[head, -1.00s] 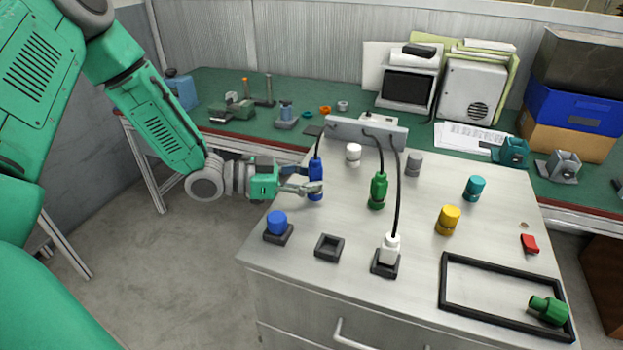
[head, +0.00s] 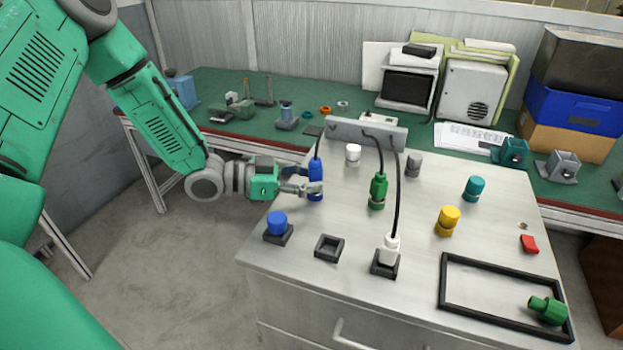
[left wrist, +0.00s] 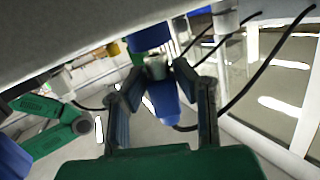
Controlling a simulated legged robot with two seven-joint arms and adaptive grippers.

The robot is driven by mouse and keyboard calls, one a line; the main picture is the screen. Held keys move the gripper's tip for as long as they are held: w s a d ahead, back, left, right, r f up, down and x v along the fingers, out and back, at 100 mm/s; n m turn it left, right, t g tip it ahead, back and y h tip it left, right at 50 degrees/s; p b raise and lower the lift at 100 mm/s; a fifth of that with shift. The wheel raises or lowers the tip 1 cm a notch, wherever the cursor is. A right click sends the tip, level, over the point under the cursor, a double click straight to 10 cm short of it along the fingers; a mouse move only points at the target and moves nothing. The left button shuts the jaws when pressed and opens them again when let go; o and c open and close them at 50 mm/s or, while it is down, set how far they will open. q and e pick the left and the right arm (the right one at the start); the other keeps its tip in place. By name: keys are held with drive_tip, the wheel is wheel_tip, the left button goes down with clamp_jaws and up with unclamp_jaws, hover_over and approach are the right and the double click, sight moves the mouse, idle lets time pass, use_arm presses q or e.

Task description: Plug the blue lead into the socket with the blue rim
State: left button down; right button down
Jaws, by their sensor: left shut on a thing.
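The blue lead (head: 316,170) stands upright near the left side of the grey cabinet top, its black cable rising to a grey bar. My left gripper (head: 313,188) reaches in from the left and is shut on it. In the left wrist view the blue lead (left wrist: 166,103) sits between the fingers, its pale collar (left wrist: 157,69) facing a blue piece (left wrist: 150,38) at the cabinet top. The blue-rimmed socket (head: 316,197) shows partly below the fingers, directly under the lead. I cannot tell whether the lead is seated. My right gripper is out of view.
A green lead (head: 378,187) and a white lead (head: 390,248) stand to the right. A blue cylinder (head: 277,222) sits on a dark square base in front; an empty square holder (head: 329,247) is beside it. A black frame (head: 443,285) lies at front right.

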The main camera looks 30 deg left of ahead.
use_arm(q)
drive_tip(key=shift+f+b, duration=0.55)
drive_tip(key=shift+f, duration=0.25)
drive_tip(key=c, duration=1.6)
unclamp_jaws()
drive_tip(key=shift+o, duration=0.2)
drive_tip(key=shift+p+v, duration=1)
drive_tip(key=shift+v, duration=0.5)
drive_tip(key=p+v, duration=0.4)
drive_tip(key=v, duration=0.4)
